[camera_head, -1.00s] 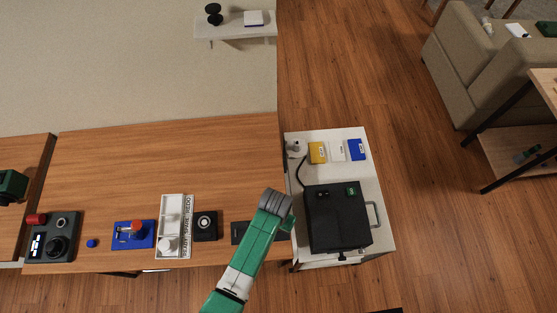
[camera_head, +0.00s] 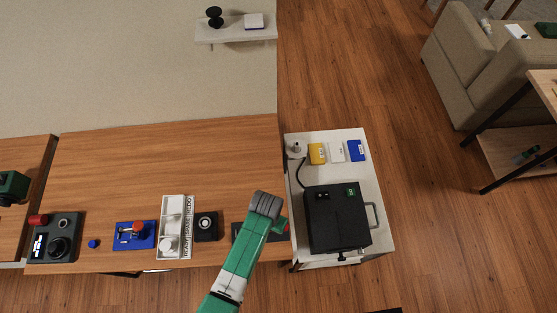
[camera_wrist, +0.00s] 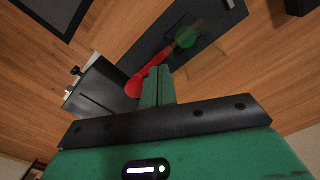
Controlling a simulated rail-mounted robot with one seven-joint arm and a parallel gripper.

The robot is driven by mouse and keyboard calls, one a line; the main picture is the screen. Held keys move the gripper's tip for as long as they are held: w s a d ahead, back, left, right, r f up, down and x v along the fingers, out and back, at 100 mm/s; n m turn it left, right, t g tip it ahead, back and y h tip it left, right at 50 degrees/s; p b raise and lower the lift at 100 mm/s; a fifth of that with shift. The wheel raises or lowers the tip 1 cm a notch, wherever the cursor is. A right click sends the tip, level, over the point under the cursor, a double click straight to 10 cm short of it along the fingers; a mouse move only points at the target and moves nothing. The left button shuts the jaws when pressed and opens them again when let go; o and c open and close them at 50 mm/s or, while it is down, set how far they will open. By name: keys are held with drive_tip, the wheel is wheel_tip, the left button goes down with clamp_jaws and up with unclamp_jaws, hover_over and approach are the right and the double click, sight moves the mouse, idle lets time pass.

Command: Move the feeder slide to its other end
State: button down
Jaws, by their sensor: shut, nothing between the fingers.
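The likely feeder slide is a long dark plate (camera_wrist: 150,45) on the wooden desk, with a red ball-ended handle (camera_wrist: 133,87) and a round green part (camera_wrist: 186,37) along it. In the head view, only part of the dark plate (camera_head: 237,231) shows, at the desk's right end; my arm hides the rest. My gripper (camera_wrist: 158,72) is shut and empty. In the wrist view its green fingertips appear just right of the red ball and overlap the plate. I cannot tell whether they touch the handle.
A black box (camera_head: 337,220) with a side handle stands on a white cart (camera_head: 384,243) to the right. A black dial unit (camera_head: 206,226), a white tray (camera_head: 163,209) and a blue base with a red knob (camera_head: 147,242) sit left of my arm. The desk's back is clear.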

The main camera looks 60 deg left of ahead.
idle(0.4)
wheel_tip(320, 180, up, 7)
drive_tip(key=p, duration=0.7)
idle(0.5)
